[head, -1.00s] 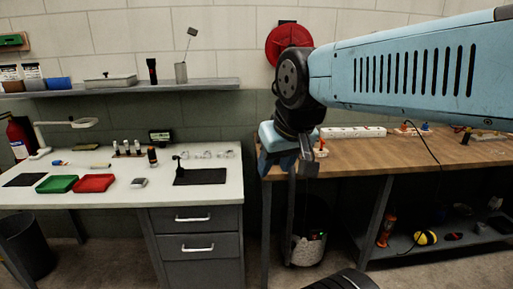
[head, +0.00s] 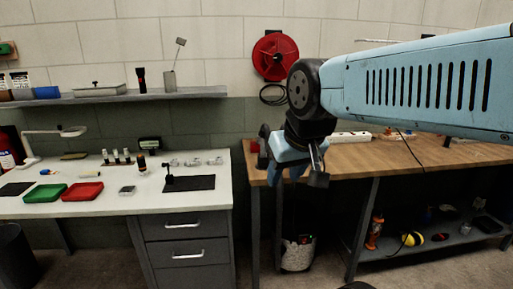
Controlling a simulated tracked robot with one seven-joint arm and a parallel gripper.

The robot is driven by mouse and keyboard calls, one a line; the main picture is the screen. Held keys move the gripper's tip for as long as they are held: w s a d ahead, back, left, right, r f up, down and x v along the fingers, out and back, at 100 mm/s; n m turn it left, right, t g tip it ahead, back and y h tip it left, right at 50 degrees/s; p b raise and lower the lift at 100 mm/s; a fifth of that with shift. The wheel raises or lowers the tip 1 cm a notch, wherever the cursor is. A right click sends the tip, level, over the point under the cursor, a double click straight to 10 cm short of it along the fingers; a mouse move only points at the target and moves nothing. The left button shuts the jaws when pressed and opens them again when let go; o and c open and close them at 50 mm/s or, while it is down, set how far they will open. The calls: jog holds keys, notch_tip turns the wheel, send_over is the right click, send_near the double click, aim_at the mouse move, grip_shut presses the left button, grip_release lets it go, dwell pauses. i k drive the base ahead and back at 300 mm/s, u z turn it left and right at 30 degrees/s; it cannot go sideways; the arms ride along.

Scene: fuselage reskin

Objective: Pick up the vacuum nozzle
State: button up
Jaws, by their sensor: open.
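My gripper (head: 297,174) hangs at the end of my blue arm, in front of the left end of the wooden bench (head: 400,157). Its jaws are open, and I see nothing between them. I cannot pick out a vacuum nozzle with certainty in the head view. A small black upright item (head: 168,178) stands at the left edge of a dark mat (head: 195,184) on the white workbench, but it is too small to identify. My gripper and arm hide part of the wooden bench top.
The white workbench (head: 120,205) carries a green tray (head: 45,193), a red tray (head: 82,192) and small items. A shelf (head: 120,98) runs above it. A red reel (head: 275,55) hangs on the wall. A bin (head: 298,255) stands below the wooden bench.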

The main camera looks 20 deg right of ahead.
aim_at(264, 154)
jog(key=i, duration=0.85)
jog(key=u, duration=0.05)
